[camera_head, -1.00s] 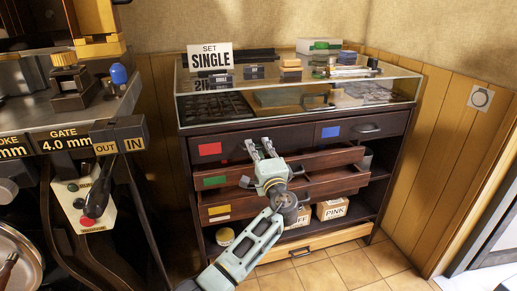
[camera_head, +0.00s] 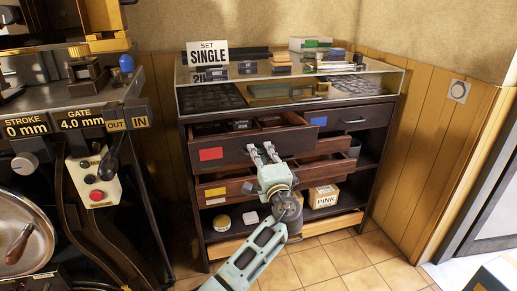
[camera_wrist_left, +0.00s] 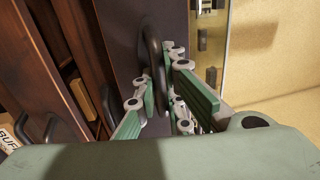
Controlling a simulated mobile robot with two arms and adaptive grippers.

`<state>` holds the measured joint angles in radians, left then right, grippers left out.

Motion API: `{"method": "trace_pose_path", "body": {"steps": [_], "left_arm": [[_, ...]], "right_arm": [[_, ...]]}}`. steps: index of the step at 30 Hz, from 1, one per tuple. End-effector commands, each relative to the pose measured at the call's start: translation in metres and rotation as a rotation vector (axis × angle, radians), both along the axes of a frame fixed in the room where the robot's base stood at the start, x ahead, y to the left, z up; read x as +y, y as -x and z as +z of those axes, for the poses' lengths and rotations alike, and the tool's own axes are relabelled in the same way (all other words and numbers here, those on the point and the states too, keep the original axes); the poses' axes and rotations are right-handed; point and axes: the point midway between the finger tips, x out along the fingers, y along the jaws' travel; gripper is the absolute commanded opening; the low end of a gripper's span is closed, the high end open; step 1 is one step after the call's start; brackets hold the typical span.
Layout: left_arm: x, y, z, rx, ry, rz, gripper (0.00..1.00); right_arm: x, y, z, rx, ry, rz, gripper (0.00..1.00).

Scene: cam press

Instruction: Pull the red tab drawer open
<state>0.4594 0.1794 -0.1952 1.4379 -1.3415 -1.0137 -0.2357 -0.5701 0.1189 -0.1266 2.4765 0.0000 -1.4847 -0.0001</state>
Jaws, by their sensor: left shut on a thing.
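The red tab drawer (camera_head: 232,153) juts out of the dark cabinet. Its red tab (camera_head: 210,154) is on the left of its front, and small dark items show inside over its top edge. My left gripper (camera_head: 263,151) is at the middle of this front, shut on the drawer's handle. In the left wrist view the dark curved handle (camera_wrist_left: 153,50) runs down between the green-padded fingers of the gripper (camera_wrist_left: 168,88). The grip itself is partly hidden there. My right gripper is in neither view.
The blue-tab drawer (camera_head: 348,120) at right is closed. The yellow-tab drawer (camera_head: 225,190) below stands partly open. A glass display case (camera_head: 285,90) tops the cabinet. A press with levers (camera_head: 95,170) stands at left. Tiled floor (camera_head: 310,262) is free in front.

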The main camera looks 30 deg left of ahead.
Motion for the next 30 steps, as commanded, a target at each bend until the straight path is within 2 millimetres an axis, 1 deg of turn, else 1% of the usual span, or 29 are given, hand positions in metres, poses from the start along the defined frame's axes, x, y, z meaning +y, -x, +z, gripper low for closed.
{"method": "trace_pose_path", "body": {"steps": [1,3,9,15,18,22,30], "left_arm": [[-0.01,0.007,0.0,0.003,0.001,-0.004,0.0],[-0.023,0.018,0.001,0.003,0.001,-0.004,0.0],[-0.062,0.052,0.001,0.003,0.001,-0.003,0.0],[-0.094,0.079,0.0,0.003,0.001,-0.003,0.0],[-0.105,0.089,0.0,0.002,0.001,-0.002,0.0],[-0.116,0.098,0.0,0.003,-0.001,-0.003,0.0],[-0.124,0.105,0.0,0.002,-0.003,-0.001,0.0]], "right_arm": [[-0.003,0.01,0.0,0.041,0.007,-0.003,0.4],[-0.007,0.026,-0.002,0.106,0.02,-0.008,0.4],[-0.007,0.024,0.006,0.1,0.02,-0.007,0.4],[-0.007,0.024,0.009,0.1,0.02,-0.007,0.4],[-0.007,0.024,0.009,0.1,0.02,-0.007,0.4],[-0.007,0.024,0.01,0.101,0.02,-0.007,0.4],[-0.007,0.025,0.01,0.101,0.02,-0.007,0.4]]}}
